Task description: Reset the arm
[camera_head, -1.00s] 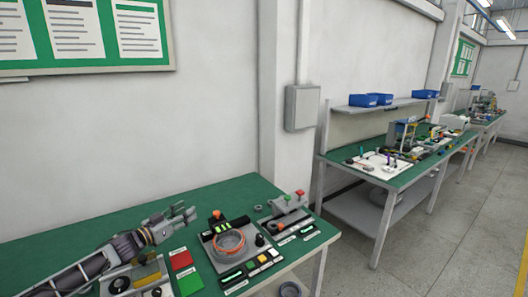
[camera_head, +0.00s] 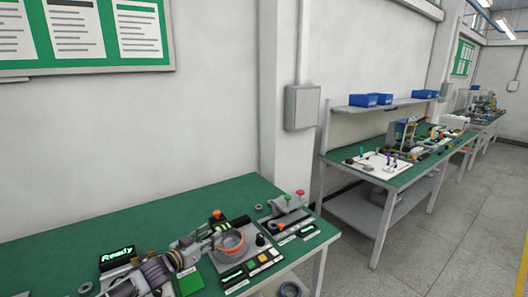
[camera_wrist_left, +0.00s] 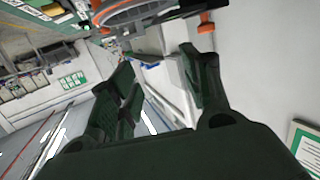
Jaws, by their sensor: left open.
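My left arm comes in from the lower left over the green workbench (camera_head: 60,245). My left gripper (camera_head: 212,238) is open and appears empty, just left of the round grey fixture with an orange ring (camera_head: 231,242). It overlaps the fixture's left edge in the head view; I cannot tell whether they touch. In the left wrist view, the two dark fingers (camera_wrist_left: 160,68) stand apart, with the ringed fixture (camera_wrist_left: 140,12) at the top edge. My right gripper is not in view.
A display reading "Ready" (camera_head: 117,253) stands behind my arm. A green square (camera_head: 191,283) lies below the gripper. A grey device with red and orange knobs (camera_head: 287,207) stands to the right. A second bench (camera_head: 408,178) is farther back. The left rear bench top is clear.

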